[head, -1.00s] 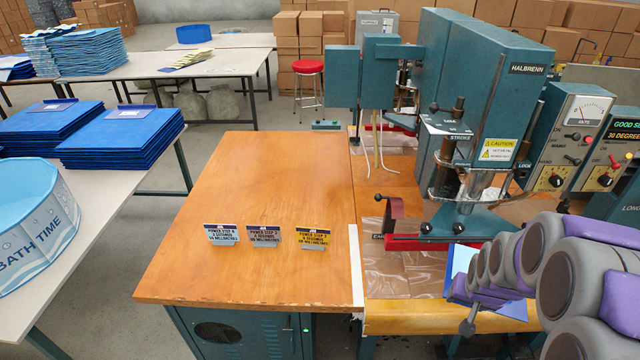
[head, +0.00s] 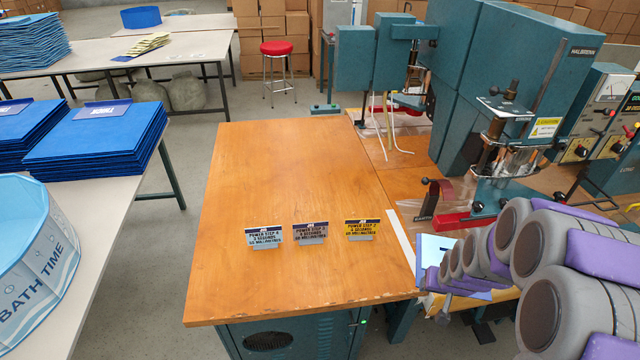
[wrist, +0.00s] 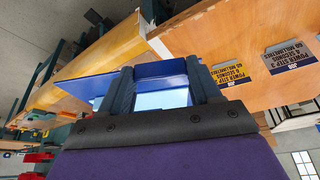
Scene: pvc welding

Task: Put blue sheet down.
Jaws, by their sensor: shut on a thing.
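A blue sheet (head: 431,251), light blue with a dark blue part, is held at the right front of the orange-brown wooden table (head: 290,190). My gripper (head: 433,282) is shut on it, with the purple and grey arm reaching in from the right. In the wrist view, the dark blue part (wrist: 160,69) spans my gripper's two fingers (wrist: 162,98), and a light blue patch shows between them. The sheet overlaps the table edge in the head view; I cannot tell whether it touches. My arm and gripper hide part of it.
Three small sign cards, one yellow (head: 362,229), stand near the table's front. The teal welding machine (head: 500,100) stands at the right, with a red clamp bar (head: 448,221). Blue sheet stacks (head: 95,140) and a round pool (head: 35,255) occupy the left table. The wooden table's middle is clear.

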